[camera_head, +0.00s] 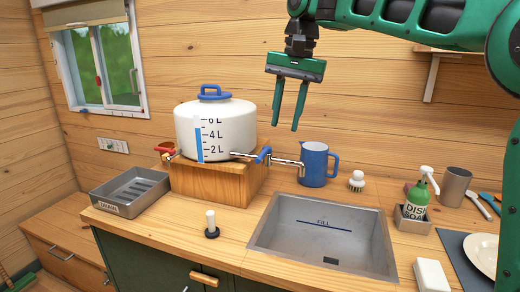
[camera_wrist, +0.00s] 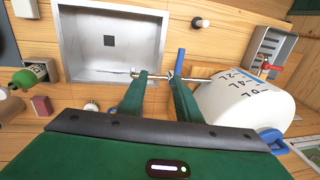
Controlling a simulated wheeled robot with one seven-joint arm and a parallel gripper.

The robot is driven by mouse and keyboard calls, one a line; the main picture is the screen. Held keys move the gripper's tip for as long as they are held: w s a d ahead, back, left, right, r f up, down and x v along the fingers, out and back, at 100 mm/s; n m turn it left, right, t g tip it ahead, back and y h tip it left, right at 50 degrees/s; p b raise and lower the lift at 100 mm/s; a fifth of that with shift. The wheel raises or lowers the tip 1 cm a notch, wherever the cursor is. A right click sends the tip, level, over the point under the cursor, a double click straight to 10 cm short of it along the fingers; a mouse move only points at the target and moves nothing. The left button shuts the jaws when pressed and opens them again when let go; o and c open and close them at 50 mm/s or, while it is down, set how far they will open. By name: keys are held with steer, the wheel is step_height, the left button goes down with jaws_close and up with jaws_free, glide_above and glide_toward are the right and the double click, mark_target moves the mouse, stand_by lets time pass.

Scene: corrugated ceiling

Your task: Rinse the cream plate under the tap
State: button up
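The cream plate (camera_head: 484,254) lies at the right edge of the head view, partly cut off, on a dark mat. The tap (camera_head: 285,160) runs from a white water tank (camera_head: 222,138) and its spout reaches over the back left of the sink (camera_head: 290,245). It has a blue lever (camera_head: 263,155), also seen in the wrist view (camera_wrist: 180,60). No water shows from the spout. My gripper (camera_head: 285,122) is open and empty, pointing down above the tap area. In the wrist view its fingers (camera_wrist: 157,78) overlap the tap; the plate is not clearly visible there.
A blue jug (camera_head: 315,164) and a white-topped brush (camera_head: 357,181) stand behind the sink. A soap bottle (camera_head: 417,200), grey cup (camera_head: 456,187) and white block (camera_head: 431,275) are to the right. A black-and-white stopper (camera_head: 211,225) and grey drain tray (camera_head: 130,192) are left.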

mark_target(261, 154)
steer(key=a+r, duration=0.2)
steer(key=a, duration=0.2)
steer(key=f, duration=0.3)
steer(key=w+a+f, duration=0.1)
steer(key=f, duration=0.6)
steer(key=shift+w+a+f, duration=0.2)
steer(key=shift+a+f, duration=0.1)
steer(key=shift+f, duration=0.05)
jaws_close()
